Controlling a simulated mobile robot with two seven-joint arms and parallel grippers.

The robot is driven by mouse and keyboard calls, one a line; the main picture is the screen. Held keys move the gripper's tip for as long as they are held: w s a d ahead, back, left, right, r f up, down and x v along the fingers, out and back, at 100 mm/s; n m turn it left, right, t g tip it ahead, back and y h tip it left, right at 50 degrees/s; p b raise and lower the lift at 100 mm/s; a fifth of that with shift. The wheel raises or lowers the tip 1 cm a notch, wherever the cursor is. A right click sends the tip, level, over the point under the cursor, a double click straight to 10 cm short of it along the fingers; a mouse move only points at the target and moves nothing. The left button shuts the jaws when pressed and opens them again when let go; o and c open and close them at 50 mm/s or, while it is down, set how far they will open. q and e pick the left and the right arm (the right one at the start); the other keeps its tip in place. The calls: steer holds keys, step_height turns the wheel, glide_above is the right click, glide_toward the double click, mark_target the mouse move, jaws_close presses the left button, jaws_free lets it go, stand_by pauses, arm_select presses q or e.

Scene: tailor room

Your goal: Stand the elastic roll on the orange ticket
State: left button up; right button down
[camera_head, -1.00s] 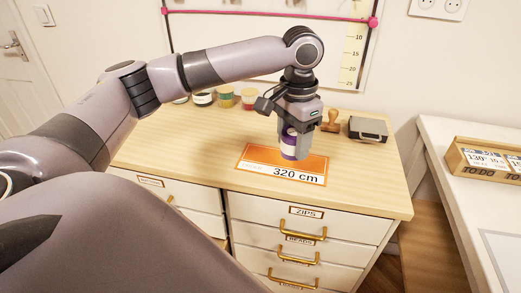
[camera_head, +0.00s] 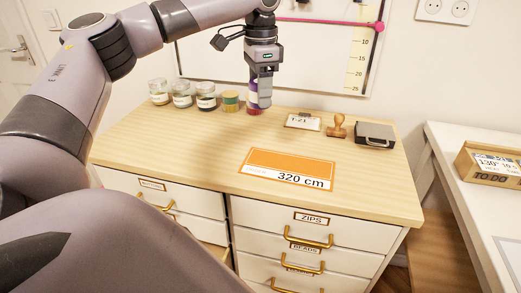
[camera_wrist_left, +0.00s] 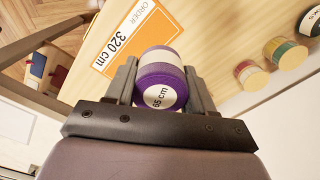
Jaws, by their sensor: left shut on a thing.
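My left gripper (camera_head: 261,88) is at the back of the wooden counter and is shut on the elastic roll (camera_head: 265,98). In the left wrist view the roll (camera_wrist_left: 160,80) sits between the two fingers, purple with a white band and a white end label reading "65 cm". In the head view the fingers hide most of it; I cannot tell its exact height above the counter. The orange ticket (camera_head: 290,162), marked "320 cm", lies flat and bare near the counter's front edge, right of and nearer than the gripper. My right gripper is not in view.
Several jars or spools stand along the back left, including a green-and-yellow one (camera_head: 231,101). A card holder (camera_head: 302,121), a wooden stamp (camera_head: 337,126) and a dark case (camera_head: 372,134) stand at the back right. The counter (camera_head: 200,150) left of the ticket is clear.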

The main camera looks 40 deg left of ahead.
arm_select(q)
glide_above(261, 157)
step_height(261, 157, down, 10)
steer(key=shift+s+f+b, duration=0.1)
steer(key=shift+b, duration=0.3)
steer(key=shift+f, duration=0.6)
step_height(261, 157, down, 4)
steer(key=shift+r, duration=0.1)
steer(key=o, duration=1)
